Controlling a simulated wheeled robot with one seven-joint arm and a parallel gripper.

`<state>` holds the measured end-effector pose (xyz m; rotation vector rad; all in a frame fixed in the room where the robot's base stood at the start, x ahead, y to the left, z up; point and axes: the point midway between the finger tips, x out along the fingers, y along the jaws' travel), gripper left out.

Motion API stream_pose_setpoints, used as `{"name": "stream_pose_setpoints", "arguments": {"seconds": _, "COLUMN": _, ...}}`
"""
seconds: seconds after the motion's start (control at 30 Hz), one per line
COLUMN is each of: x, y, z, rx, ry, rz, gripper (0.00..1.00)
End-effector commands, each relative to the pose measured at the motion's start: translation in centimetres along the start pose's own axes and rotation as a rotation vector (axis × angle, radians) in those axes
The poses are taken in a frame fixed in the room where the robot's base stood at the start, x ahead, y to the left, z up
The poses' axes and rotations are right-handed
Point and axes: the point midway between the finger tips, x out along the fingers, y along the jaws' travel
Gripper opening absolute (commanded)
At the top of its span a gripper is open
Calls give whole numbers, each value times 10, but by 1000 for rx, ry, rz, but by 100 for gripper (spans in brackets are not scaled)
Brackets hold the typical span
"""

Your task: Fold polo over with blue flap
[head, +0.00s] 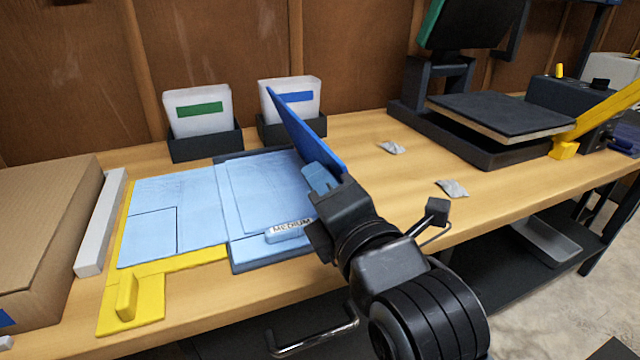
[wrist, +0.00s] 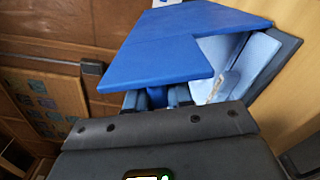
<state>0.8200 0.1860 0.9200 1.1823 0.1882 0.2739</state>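The light blue polo (head: 180,215) lies on a folding board. Its left part rests on the yellow flap (head: 145,280), and its right part lies over the middle of the board. The blue flap (head: 308,132) stands raised and tilted at the board's right side; its broad blue face fills the upper middle of the wrist view (wrist: 185,45). My gripper (head: 322,180) is at the flap's near end, close against it. The fingers (wrist: 165,98) are partly hidden by the flap in the wrist view, so I cannot tell whether they grip it. A MEDIUM label (head: 288,229) lies at the polo's near edge.
Two bins with a green label (head: 200,109) and a blue label (head: 290,98) stand behind the board. A cardboard box (head: 40,225) and a pale bar (head: 101,222) are at left. A press (head: 490,125) stands at right. Two small grey scraps (head: 452,188) lie on the bench.

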Motion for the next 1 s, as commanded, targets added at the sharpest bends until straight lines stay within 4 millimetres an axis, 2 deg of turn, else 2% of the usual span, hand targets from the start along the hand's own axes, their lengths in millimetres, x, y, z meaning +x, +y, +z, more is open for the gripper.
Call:
{"name": "stream_pose_setpoints", "arguments": {"seconds": 0.03, "x": 0, "y": 4, "z": 0, "rx": 0, "ry": 1, "rz": 9, "gripper": 25}}
{"name": "stream_pose_setpoints", "arguments": {"seconds": 0.23, "x": 0, "y": 3, "z": 0, "rx": 1, "ry": 1, "rz": 6, "gripper": 43}}
{"name": "stream_pose_setpoints", "arguments": {"seconds": 0.53, "x": -4, "y": 1, "z": 0, "rx": 1, "ry": 0, "rz": 2, "gripper": 43}}
{"name": "stream_pose_setpoints", "arguments": {"seconds": 1.0, "x": -68, "y": 2, "z": -1, "rx": 0, "ry": 1, "rz": 4, "gripper": 43}}
